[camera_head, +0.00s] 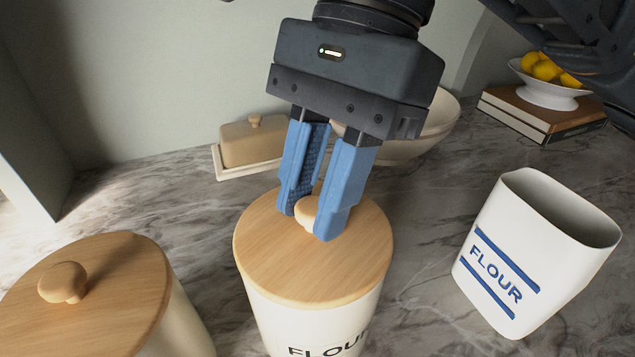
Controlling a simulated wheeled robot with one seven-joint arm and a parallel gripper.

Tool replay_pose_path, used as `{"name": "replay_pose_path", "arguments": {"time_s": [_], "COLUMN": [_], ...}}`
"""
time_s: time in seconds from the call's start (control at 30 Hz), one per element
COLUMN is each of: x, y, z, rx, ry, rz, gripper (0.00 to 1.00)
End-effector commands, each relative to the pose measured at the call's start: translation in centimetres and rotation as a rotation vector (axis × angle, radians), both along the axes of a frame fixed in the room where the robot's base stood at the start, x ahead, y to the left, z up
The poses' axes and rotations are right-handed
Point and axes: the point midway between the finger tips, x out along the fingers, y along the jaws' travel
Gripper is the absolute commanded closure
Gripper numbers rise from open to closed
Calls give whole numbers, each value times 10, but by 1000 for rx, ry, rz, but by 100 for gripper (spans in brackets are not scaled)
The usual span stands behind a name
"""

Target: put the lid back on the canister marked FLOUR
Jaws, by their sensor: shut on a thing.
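My gripper (312,222) has blue fingers and is shut on the round knob (306,211) of a wooden lid (268,252). The lid is level over the mouth of a round white canister (290,318) in the front middle, lettered FLOUR in dark print that the bottom edge partly cuts off. The lid looks to be at the canister's rim; I cannot tell if it is fully seated. A second white container (520,262) at the right also reads FLOUR, in blue between blue stripes. It is squarish, with an open top and no lid on it.
A canister (180,325) with a knobbed wooden lid (95,285) stands at the front left. A covered butter dish (252,145) and a cream bowl (415,140) are behind. A white fruit stand (550,95) sits on books (520,118) at the back right. Bare marble counter lies between the FLOUR containers.

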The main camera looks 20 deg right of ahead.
Motion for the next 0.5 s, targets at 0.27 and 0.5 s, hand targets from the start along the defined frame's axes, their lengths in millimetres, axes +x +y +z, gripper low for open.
{"name": "replay_pose_path", "arguments": {"time_s": [0.27, 0.5], "x": [0, 0], "y": [0, 0], "z": [0, 0], "rx": [0, 0], "ry": [0, 0], "rz": [0, 0], "gripper": [58, 43]}}
